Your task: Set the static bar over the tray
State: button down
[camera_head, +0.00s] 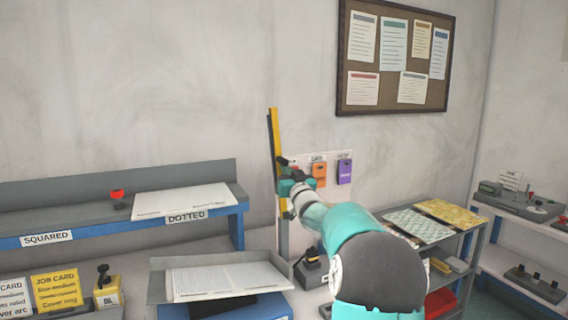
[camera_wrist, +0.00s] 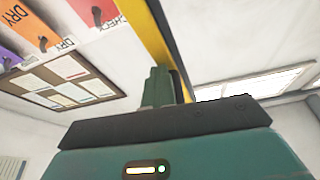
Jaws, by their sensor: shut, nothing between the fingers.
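A yellow and dark bar (camera_head: 275,135), which looks to be the static bar, stands nearly upright on a pale post behind the tray. The grey tray (camera_head: 157,283) sits at the lower middle with white printed sheets in it. My gripper (camera_head: 286,180) is at the lower part of the bar, with its fingers shut and nothing held. In the wrist view the closed fingers (camera_wrist: 158,88) are close beside the yellow bar (camera_wrist: 150,35). I cannot tell whether they touch it. My arm hides part of the area right of the tray.
Orange (camera_head: 319,174) and purple (camera_head: 344,171) tags hang on the wall right of the bar. A blue-edged shelf (camera_head: 100,229) stands at left, with a paper stack (camera_head: 183,200). A small dark device (camera_head: 311,268) sits right of the tray. A rack (camera_head: 472,262) stands at right.

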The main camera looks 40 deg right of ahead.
jog(key=shift+t, duration=0.5)
jog(key=shift+a+r, duration=0.25)
jog(key=shift+r, duration=0.4)
jog(key=shift+a+r, duration=0.2)
jog(key=shift+r, duration=0.4)
jog(key=shift+a+r, duration=0.25)
jog(key=shift+r, duration=0.4)
jog(key=c, duration=2.2)
grip_release()
jog(key=c, duration=1.8)
grip_release()
jog(key=shift+c, duration=0.2)
jog(key=shift+o, duration=1)
jog(key=f, duration=0.2)
jog(key=shift+w+d+f+g, duration=0.1)
jog(key=shift+d+f+g, duration=0.2)
jog(key=shift+f, duration=0.1)
jog(key=o, duration=0.3)
jog(key=shift+o, duration=0.2)
send_near(285, 163)
jog(key=s+f, duration=0.3)
jog(key=f, duration=0.2)
jog(key=shift+s+d+f, duration=0.15)
jog(key=shift+d+f, duration=0.05)
jog(key=shift+d, duration=0.05)
